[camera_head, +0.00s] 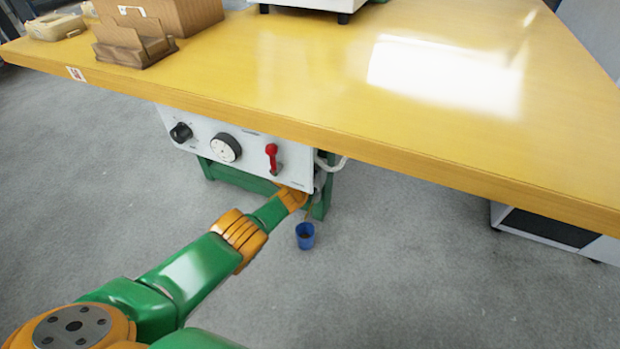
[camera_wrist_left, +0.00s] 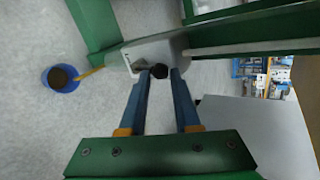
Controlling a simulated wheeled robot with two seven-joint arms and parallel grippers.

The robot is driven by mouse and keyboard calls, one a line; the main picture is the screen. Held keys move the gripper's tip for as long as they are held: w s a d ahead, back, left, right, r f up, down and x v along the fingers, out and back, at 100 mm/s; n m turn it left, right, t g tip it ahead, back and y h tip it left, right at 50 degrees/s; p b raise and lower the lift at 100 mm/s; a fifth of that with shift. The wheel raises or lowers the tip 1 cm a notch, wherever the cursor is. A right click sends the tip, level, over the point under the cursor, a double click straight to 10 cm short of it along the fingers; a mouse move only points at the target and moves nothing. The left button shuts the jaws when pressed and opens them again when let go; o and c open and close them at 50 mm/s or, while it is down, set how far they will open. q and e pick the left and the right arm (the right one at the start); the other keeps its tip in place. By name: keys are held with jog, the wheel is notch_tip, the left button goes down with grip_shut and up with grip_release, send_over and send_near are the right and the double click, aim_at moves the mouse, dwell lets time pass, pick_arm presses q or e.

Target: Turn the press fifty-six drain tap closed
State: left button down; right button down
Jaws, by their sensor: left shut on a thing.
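The drain tap shows in the left wrist view as a small black handle (camera_wrist_left: 160,71) by the edge of a pale grey plate (camera_wrist_left: 150,48). My left gripper (camera_wrist_left: 167,73) is shut on this black handle, with its two blue-grey fingers on either side. In the head view my left arm reaches under the table, and its fingers and the tap are hidden below the white control panel (camera_head: 205,146). A blue cup (camera_head: 306,240) stands on the floor just right of the arm; it also shows in the left wrist view (camera_wrist_left: 60,87). A thin yellow strand (camera_wrist_left: 90,72) runs towards its dark opening.
The yellow tabletop (camera_head: 330,100) overhangs the panel. The panel bears a black knob (camera_head: 181,132), a round dial (camera_head: 225,148) and a red lever (camera_head: 271,157). Grey floor lies open in front.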

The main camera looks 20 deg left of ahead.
pick_arm(q)
jog(key=shift+w+d, duration=0.1)
dwell(0.6)
jog(key=c, duration=0.9)
grip_release()
jog(key=o, duration=0.3)
jog(key=shift+f, duration=0.1)
jog(key=shift+o, duration=0.2)
jog(key=shift+w+f, duration=0.1)
jog(key=shift+f, duration=0.05)
